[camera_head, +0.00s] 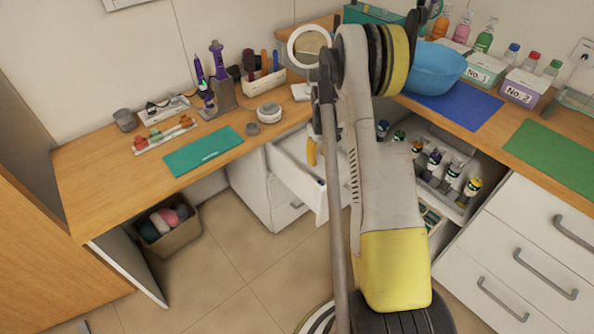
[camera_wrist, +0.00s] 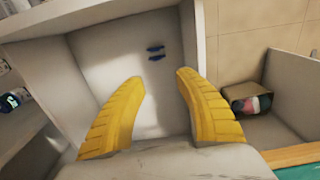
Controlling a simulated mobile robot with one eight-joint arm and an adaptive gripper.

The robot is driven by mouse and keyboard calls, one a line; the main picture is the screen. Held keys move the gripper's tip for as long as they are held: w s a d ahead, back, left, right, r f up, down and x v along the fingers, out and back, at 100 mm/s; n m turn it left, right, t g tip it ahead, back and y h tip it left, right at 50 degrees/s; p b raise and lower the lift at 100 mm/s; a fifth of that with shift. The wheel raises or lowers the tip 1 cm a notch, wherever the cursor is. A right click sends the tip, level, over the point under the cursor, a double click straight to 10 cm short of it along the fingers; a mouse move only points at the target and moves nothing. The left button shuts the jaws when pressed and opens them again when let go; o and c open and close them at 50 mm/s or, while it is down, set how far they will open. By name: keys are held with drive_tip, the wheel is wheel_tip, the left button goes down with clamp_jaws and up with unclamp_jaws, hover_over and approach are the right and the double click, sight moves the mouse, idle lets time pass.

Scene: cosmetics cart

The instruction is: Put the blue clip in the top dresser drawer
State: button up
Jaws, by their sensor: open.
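The blue clip (camera_wrist: 155,53) appears as two small dark blue pieces on the floor of the open white top drawer (camera_wrist: 105,60), towards its far end in the wrist view. In the head view the drawer (camera_head: 291,178) is pulled out from the white cabinet under the desk. My gripper (camera_wrist: 160,78) is open and empty, its yellow fingers spread above the drawer. The clip lies apart from the fingertips, beyond them in the wrist view. In the head view one yellow finger (camera_head: 311,152) shows over the drawer, and my arm hides part of it.
A second open drawer (camera_head: 440,185) with several bottles is at the right. The wooden desk (camera_head: 85,180) carries a teal folder (camera_head: 204,151) and cosmetics. A bin (camera_head: 168,226) with coloured balls stands below it. The tiled floor in front is clear.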

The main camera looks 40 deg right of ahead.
drive_tip(key=s+a+r+t+h, duration=0.1)
drive_tip(key=s+a+r+t, duration=0.1)
drive_tip(key=a+r, duration=0.85)
drive_tip(key=s+a+r+t, duration=0.1)
drive_tip(key=s+a+r, duration=0.1)
drive_tip(key=a+r, duration=0.9)
drive_tip(key=s+a+r+t, duration=0.2)
drive_tip(key=s+a+r, duration=0.2)
drive_tip(key=s, duration=0.4)
drive_tip(key=s+a+r+t+y, duration=0.1)
drive_tip(key=s+a+r+t, duration=0.1)
drive_tip(key=s+a+r, duration=0.2)
drive_tip(key=s+a, duration=0.3)
drive_tip(key=s, duration=0.1)
drive_tip(key=shift+s+a+m, duration=0.3)
drive_tip(key=shift+s+m, duration=0.05)
drive_tip(key=shift+m, duration=0.05)
